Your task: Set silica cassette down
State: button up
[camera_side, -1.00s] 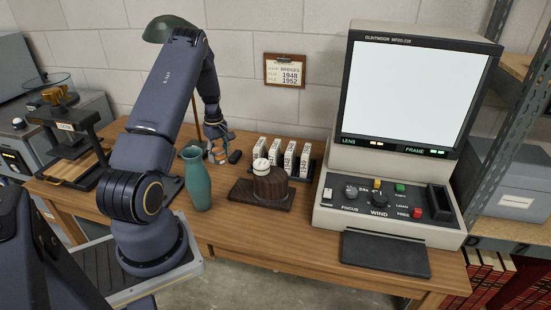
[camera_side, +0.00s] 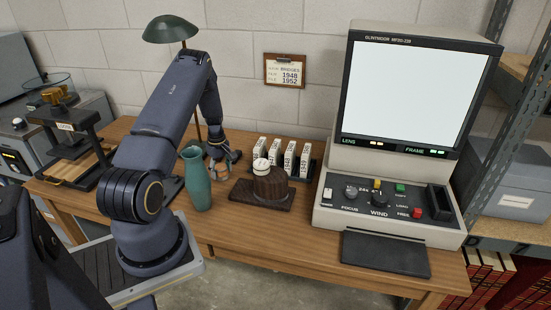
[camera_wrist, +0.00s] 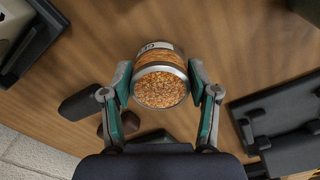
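The silica cassette (camera_wrist: 160,84) is a round clear canister of orange beads with a metal rim and a label. In the wrist view it sits between the two green-padded fingers of my gripper (camera_wrist: 160,77), with a pad against each side. My gripper is shut on it. In the side view my gripper (camera_side: 224,164) is low over the table, between the green vase and the row of white boxes. The cassette is hard to make out there, and I cannot tell whether its underside touches the table.
The green vase (camera_side: 197,180) stands close in front of my gripper. A dark wooden stand (camera_side: 262,194) with a round white-topped piece and a rack of white boxes (camera_side: 289,155) are to the right. The lamp (camera_side: 170,30) rises behind my arm. A dark oblong piece (camera_wrist: 88,103) lies near the cassette.

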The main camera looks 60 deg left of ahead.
aim_at(221, 167)
jog(key=o, duration=0.3)
notch_tip(221, 167, up, 12)
jog(key=w+d+r+m+t, duration=0.2)
jog(key=w+d+r+m, duration=0.35)
jog(key=d+r, duration=0.7)
jog(key=s+d+r+m+t, duration=0.1)
jog(key=s+d+r+m, duration=0.1)
jog(key=d+r+m, duration=0.6)
jog(key=s+d+r+m+t, duration=0.15)
jog(key=d+r, duration=0.35)
jog(key=d, duration=0.8)
jog(key=s+d+m+t, duration=0.1)
jog(key=s+d+m, duration=0.5)
jog(key=s, duration=0.3)
jog(key=shift+d+f, duration=0.25)
jog(key=shift+d, duration=0.45)
